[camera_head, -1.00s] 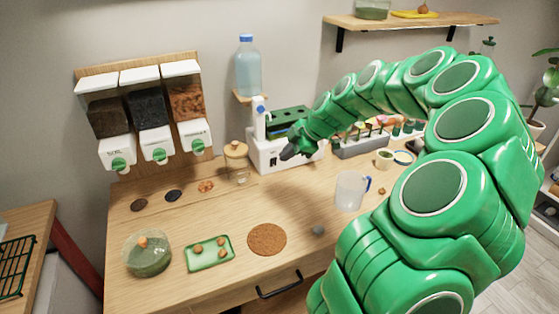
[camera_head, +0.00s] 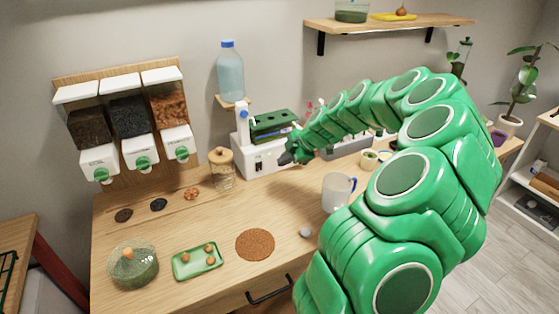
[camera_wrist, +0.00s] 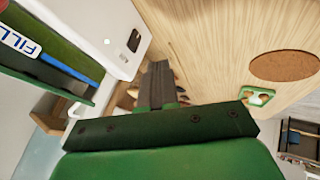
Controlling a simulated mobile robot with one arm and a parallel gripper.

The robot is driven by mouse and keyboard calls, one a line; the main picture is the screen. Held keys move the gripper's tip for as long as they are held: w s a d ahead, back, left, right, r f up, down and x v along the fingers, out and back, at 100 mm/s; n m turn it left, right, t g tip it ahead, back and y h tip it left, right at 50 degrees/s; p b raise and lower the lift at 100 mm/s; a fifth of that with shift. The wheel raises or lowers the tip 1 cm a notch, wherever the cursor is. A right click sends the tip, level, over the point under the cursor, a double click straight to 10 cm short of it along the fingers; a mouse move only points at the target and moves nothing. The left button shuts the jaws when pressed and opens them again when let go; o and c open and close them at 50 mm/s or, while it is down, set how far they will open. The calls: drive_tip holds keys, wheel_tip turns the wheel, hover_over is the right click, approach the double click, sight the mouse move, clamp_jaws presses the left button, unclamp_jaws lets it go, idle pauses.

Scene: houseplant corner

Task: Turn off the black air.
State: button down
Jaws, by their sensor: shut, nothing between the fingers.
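A white machine (camera_head: 262,160) with a green top stands at the back of the wooden counter. A small black switch (camera_head: 259,168) sits on its front face. The switch also shows in the wrist view (camera_wrist: 134,40), with tiny lettering beside it that I cannot read. Whether it is on or off is not clear. My gripper (camera_head: 284,159) is just right of the switch in the head view, near the machine's front. In the wrist view my gripper (camera_wrist: 158,68) is shut and empty, with its dark fingers beside the white face. I cannot tell whether it touches the machine.
A corked jar (camera_head: 222,169) stands left of the machine, and a clear mug (camera_head: 336,192) stands to the right. Wall dispensers (camera_head: 130,120) hang at left. A green tray (camera_head: 197,261) and a brown round mat (camera_head: 255,244) lie in front. Bare counter lies between.

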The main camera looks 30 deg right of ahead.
sight(257, 166)
drive_tip(key=x, duration=0.8)
drive_tip(key=shift+f, duration=0.15)
drive_tip(key=shift+w+a+f, duration=0.1)
drive_tip(key=shift+w+f, duration=0.05)
drive_tip(key=shift+w, duration=0.25)
drive_tip(key=shift+w+r, duration=0.2)
drive_tip(key=shift+w, duration=0.65)
drive_tip(key=shift+w+r, duration=0.15)
drive_tip(key=shift+w, duration=0.7)
drive_tip(key=shift+w, duration=0.3)
drive_tip(key=shift+r, duration=0.25)
drive_tip(key=shift+r, duration=0.6)
drive_tip(key=shift+s, duration=0.1)
